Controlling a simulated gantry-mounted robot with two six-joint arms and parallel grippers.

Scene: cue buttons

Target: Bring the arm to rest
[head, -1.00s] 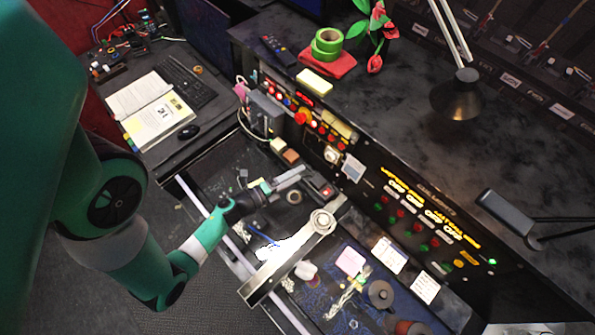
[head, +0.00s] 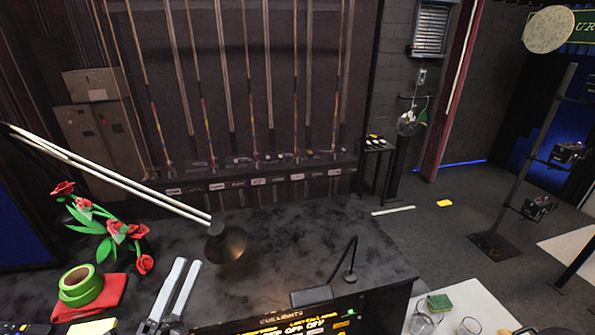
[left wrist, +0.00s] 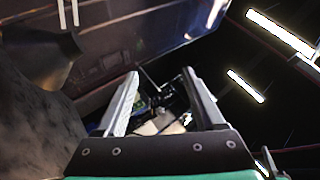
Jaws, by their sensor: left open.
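My left gripper (head: 186,266) rises from the lower edge of the head view, its two pale grey fingers pointing up and a little right. The fingers are apart with nothing between them. It is in front of the dark console top, right of the red cloth and green tape rolls. The left wrist view also shows the open, empty gripper (left wrist: 160,78), its fingers spread toward a blurred background. The cue lights panel (head: 290,322) is partly visible at the bottom of the head view, to the right of the gripper. My right gripper is not in view.
Green tape rolls (head: 80,288) sit on a red cloth (head: 110,297), beside red flowers (head: 115,230). A small black lamp (head: 320,295) stands at right. A white table (head: 470,300) holds glasses.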

